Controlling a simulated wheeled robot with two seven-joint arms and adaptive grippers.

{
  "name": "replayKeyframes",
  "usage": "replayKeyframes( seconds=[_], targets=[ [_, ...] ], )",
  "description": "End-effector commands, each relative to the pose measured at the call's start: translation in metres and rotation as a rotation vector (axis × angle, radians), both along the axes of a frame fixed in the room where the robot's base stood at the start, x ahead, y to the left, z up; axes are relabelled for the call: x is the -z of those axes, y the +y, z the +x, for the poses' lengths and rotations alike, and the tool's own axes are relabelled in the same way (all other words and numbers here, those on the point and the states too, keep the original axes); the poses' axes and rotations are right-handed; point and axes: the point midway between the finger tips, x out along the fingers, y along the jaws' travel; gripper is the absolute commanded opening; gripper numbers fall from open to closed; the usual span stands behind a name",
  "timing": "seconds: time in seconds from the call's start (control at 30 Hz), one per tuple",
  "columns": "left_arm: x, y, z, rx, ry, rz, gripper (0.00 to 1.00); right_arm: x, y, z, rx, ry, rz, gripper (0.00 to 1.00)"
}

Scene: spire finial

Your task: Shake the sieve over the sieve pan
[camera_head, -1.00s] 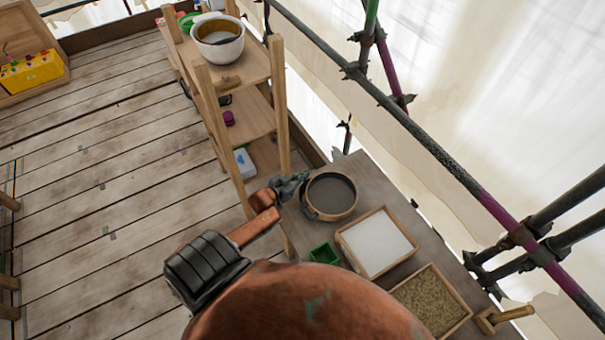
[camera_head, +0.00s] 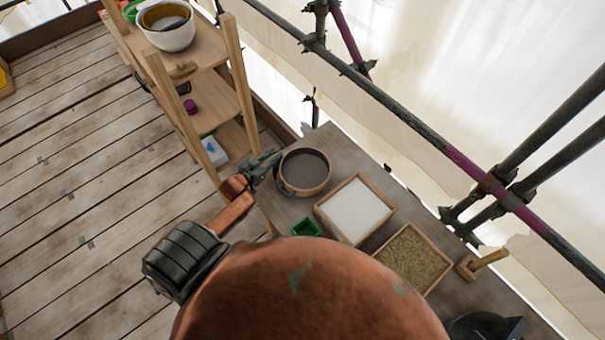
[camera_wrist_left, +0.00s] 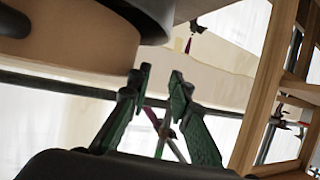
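A round wooden-rimmed sieve (camera_head: 304,171) with a dark grey inside sits on the table in the head view, a dark loop at its left side. My left gripper (camera_head: 265,166) is just left of its rim. In the left wrist view the green fingers (camera_wrist_left: 159,77) stand apart with nothing between them. A pale, curved wooden rim (camera_wrist_left: 70,45), apparently the sieve's, fills the upper left there. I cannot tell which thing is the sieve pan; a wooden-framed tray with a white inside (camera_head: 356,209) lies right of the sieve. My right gripper is not in view.
A wooden shelf with a white bowl (camera_head: 168,28) stands at upper left. Scaffold poles (camera_head: 400,117) run behind the table.

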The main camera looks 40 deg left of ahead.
Motion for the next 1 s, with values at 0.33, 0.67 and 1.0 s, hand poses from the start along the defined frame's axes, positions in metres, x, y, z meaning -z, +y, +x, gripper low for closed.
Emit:
replayKeyframes(
  seconds=[0.33, 0.67, 1.0],
  targets=[
    [-0.026, -0.002, -0.067, 0.0, 0.002, -0.001, 0.19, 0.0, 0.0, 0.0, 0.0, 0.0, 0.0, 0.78],
    [-0.04, -0.003, -0.098, 0.0, 0.0, 0.0, 0.19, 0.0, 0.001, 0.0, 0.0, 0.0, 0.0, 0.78],
    [-0.04, -0.003, -0.099, -0.001, 0.001, -0.001, 0.19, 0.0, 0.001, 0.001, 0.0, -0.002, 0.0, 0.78]
  ],
)
